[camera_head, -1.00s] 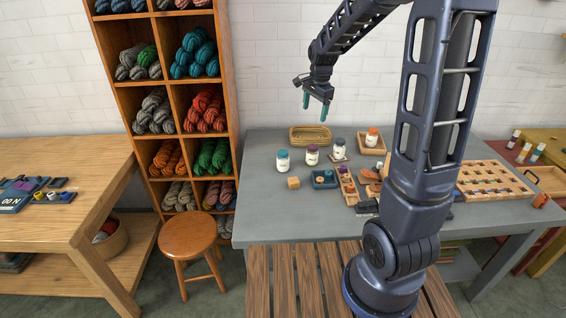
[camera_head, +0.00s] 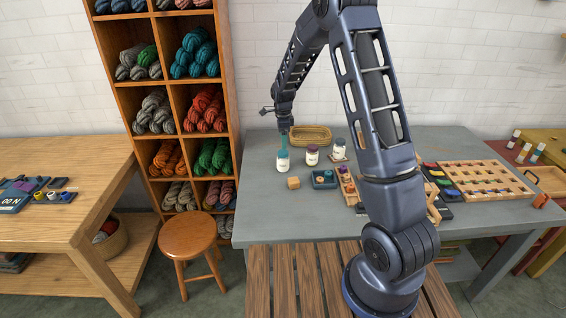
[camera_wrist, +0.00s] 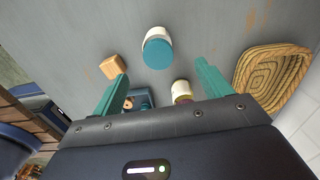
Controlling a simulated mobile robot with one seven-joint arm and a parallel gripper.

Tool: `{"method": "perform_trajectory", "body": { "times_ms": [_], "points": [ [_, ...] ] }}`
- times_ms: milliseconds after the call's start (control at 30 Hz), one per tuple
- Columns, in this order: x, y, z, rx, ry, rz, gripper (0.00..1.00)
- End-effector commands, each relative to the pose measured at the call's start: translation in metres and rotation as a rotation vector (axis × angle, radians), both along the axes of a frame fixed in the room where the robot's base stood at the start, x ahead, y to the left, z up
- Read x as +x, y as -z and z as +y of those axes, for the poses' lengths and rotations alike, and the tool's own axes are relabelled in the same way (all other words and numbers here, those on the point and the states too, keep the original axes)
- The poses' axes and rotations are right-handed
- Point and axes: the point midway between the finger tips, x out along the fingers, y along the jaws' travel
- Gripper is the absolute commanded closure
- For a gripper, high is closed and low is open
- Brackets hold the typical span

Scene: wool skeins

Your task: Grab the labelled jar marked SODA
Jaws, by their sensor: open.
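Three white labelled jars stand on the grey table: a teal-lidded jar (camera_head: 283,165) at the left, a maroon-lidded jar (camera_head: 312,158) and a dark-lidded jar (camera_head: 339,152). The label writing is too small to read, so I cannot tell which says SODA. My gripper (camera_head: 284,143) is above the teal-lidded jar, pointing down. In the wrist view my gripper (camera_wrist: 161,70) is open and empty. The teal-lidded jar (camera_wrist: 157,50) shows between and beyond its fingertips; the maroon-lidded jar (camera_wrist: 181,88) is nearer the right finger, partly hidden by my gripper body.
A wicker basket (camera_head: 311,129) lies behind the jars. A small wooden block (camera_head: 293,183) and a blue tray (camera_head: 324,187) are in front. A slotted wooden board (camera_head: 485,170) lies at the right. The table's left front is clear. My arm hides part of the table.

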Motion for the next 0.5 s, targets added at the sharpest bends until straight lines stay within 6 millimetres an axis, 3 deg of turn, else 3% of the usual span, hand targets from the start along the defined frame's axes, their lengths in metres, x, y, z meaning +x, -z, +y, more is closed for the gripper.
{"method": "perform_trajectory", "body": {
  "times_ms": [300,500],
  "points": [
    [-0.001,0.042,-0.001,-0.001,-0.001,0.004,0.23],
    [-0.001,0.054,0.0,0.0,-0.002,0.001,0.23]
  ]
}}
